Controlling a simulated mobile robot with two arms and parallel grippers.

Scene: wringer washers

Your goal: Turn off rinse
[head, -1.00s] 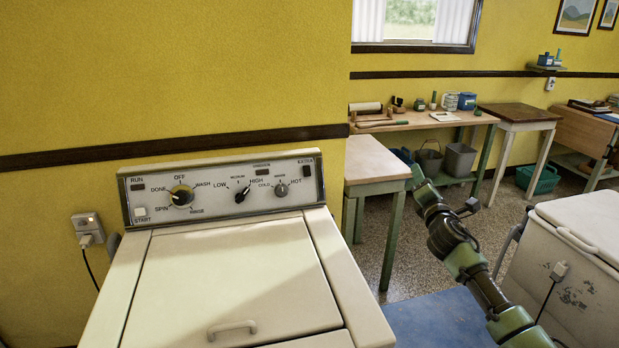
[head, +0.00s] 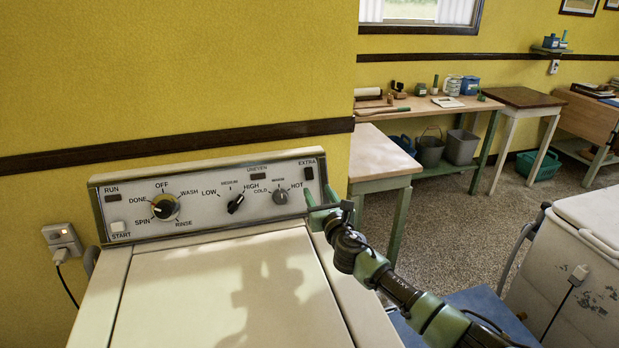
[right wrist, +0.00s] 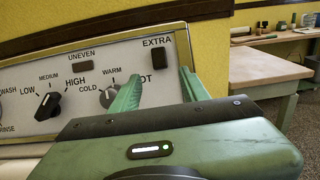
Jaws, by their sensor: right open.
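The washer's control panel (head: 215,190) has a cycle dial (head: 165,207) ringed by OFF, WASH, RINSE, SPIN and DONE. The dial's exact setting is hard to read. A dark rocker switch (head: 309,173) sits under EXTRA at the panel's right end; it also shows in the right wrist view (right wrist: 157,52). My right gripper (head: 320,197) is open and empty at the panel's right end, just below this switch. In the right wrist view its two fingers (right wrist: 160,84) reach up either side of the switch's column. Contact cannot be told. My left gripper is out of view.
A level knob (head: 236,203) and a temperature knob (head: 280,196) lie left of my right gripper. A START button (head: 118,227) is at far left. A wooden table (head: 385,160) stands behind right; a white chest (head: 580,250) stands at right.

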